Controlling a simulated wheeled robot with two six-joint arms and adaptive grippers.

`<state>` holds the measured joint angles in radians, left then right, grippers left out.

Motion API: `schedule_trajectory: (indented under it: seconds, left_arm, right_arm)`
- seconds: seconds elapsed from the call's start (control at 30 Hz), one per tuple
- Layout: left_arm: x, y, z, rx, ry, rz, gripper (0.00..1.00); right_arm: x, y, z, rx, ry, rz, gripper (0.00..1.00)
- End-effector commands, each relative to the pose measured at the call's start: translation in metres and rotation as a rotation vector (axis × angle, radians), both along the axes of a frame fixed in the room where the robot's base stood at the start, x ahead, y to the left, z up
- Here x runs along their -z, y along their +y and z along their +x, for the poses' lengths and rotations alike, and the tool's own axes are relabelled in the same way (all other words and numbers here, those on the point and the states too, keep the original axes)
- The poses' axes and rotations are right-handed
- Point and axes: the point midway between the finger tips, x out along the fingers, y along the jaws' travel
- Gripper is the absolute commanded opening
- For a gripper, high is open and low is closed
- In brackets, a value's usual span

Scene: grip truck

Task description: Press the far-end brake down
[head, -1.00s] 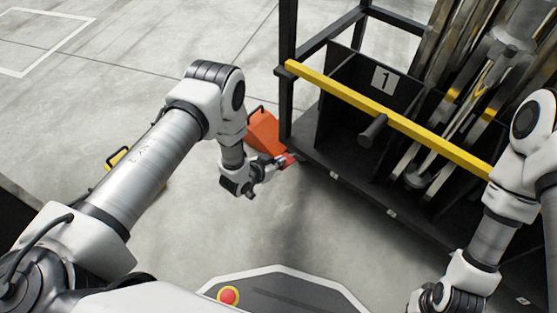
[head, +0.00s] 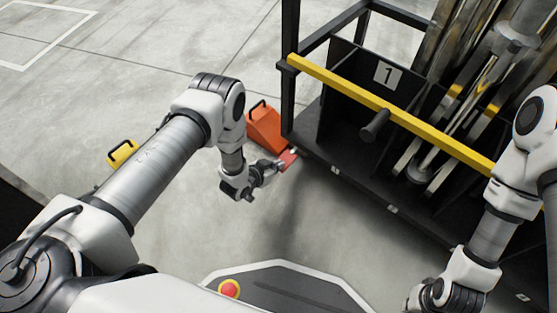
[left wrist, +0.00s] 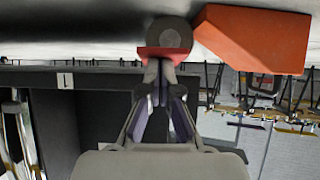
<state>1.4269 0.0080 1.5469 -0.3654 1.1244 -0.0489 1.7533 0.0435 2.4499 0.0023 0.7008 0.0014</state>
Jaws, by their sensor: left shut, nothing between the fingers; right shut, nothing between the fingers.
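The far-end brake shows as a small red pedal (head: 290,159) low at the near left corner of the black truck, close to the floor. It also shows in the left wrist view as a red piece with a grey round part (left wrist: 170,36). My left gripper (head: 277,166) is shut and empty, its fingertips right at the red pedal. In the left wrist view the closed fingertips (left wrist: 159,64) overlap the pedal's edge; I cannot tell whether they touch it.
The truck (head: 345,178) carries metal poles, a yellow bar (head: 385,112) and a panel marked 1. An orange wedge (head: 266,129) with a black handle stands on the floor beside the pedal. A yellow object (head: 123,152) lies at left. The floor in front is clear.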

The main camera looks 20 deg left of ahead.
Motion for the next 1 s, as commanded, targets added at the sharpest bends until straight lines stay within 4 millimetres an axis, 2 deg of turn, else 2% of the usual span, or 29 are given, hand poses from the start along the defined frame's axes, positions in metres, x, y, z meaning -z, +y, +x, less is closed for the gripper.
schedule_trajectory:
  seconds: [0.1,0.4,1.0]
  left_arm:
    - [0.011,0.000,-0.001,0.000,0.000,0.000,0.00]
    - [0.027,0.000,0.000,0.001,0.000,0.001,0.00]
    - [0.036,0.001,0.000,-0.003,0.003,0.003,0.00]
  right_arm:
    - [0.004,0.000,0.000,0.001,0.000,0.000,0.00]
    - [0.009,0.000,0.001,0.002,-0.002,0.000,0.00]
    - [0.013,0.000,0.001,0.002,-0.002,0.000,0.00]
